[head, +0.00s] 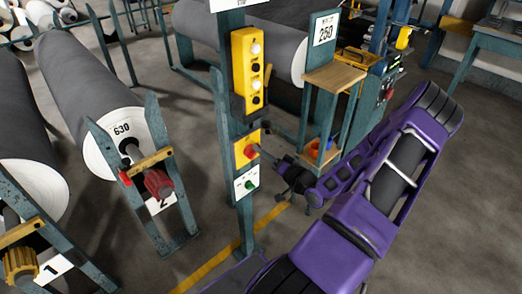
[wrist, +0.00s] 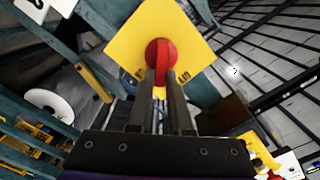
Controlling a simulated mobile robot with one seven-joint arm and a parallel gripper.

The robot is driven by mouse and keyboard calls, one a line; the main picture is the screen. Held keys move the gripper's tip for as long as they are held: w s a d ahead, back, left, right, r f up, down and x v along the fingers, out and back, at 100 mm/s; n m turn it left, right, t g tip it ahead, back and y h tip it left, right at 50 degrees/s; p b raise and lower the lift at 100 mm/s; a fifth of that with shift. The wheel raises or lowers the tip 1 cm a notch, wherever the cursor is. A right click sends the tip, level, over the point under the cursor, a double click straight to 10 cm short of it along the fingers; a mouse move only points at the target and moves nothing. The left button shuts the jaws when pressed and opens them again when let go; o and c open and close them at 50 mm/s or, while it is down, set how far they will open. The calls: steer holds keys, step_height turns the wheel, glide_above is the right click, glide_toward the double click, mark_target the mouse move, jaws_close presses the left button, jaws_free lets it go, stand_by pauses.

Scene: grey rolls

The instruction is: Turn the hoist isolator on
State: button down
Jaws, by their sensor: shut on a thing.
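The hoist isolator is a red rotary knob (head: 250,151) on a yellow plate (head: 240,146), mounted on a teal post. In the wrist view the knob (wrist: 158,50) shows as a red disc with a raised handle, and the yellow plate (wrist: 190,25) looks tilted like a diamond. My gripper (head: 262,155) reaches the knob from the right. In the wrist view the two dark fingers of my gripper (wrist: 161,80) are shut on the knob's handle, one on each side. The lettering on the plate is too blurred to read, and the fingers partly hide the handle.
A yellow button box (head: 246,70) is above the isolator, and a white box with a green knob (head: 247,183) is just below. A stand with a wooden top (head: 334,77) is close behind my arm. A grey roll (head: 85,80) lies left. Open floor (head: 440,200) is at right.

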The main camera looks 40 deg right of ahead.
steer(key=m, duration=0.2)
steer(key=f+m, duration=0.1)
steer(key=m, duration=0.2)
steer(key=m+p, duration=0.1)
steer(key=m, duration=0.2)
steer(key=shift+d+f, duration=0.15)
steer(key=shift+d, duration=0.1)
steer(key=shift+m, duration=0.3)
steer(key=c, duration=0.8)
jaws_free()
steer(key=shift+c, duration=0.2)
steer(key=s+d, duration=0.1)
steer(key=s, duration=1.6)
steer(key=shift+s+d, duration=0.2)
